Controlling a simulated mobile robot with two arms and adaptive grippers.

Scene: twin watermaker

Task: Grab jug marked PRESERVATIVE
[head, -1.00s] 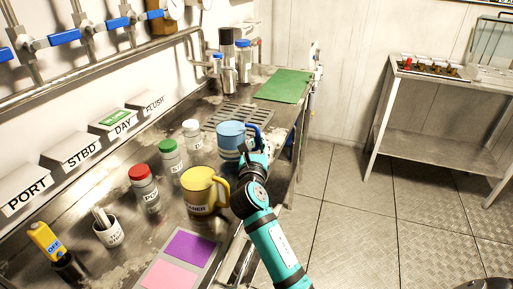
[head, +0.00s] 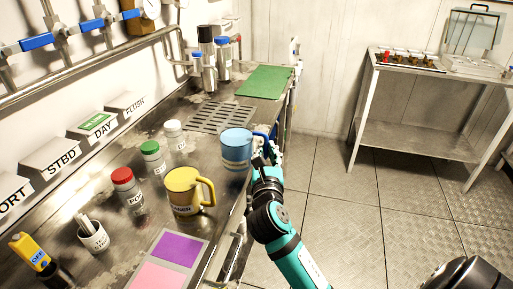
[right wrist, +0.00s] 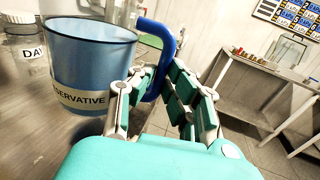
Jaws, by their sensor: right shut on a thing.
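The blue jug (head: 236,155) is upright at the right edge of the steel counter, with its handle to the right. In the right wrist view the jug (right wrist: 90,55) carries a white label reading "SERVATIVE", its start cut off from sight. My right gripper (head: 265,160) is shut on the jug's dark blue handle (right wrist: 165,45), with its fingers around the handle's lower part in the right wrist view (right wrist: 155,95). I cannot tell whether the jug's base touches the counter. My left gripper is not in view.
A yellow jug (head: 184,193) stands close in front on the counter. Red (head: 127,192), green (head: 153,160) and white-capped bottles (head: 174,135) stand left. A drain grate (head: 215,118) and green mat (head: 265,82) lie behind. A side table (head: 400,130) stands across the open floor.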

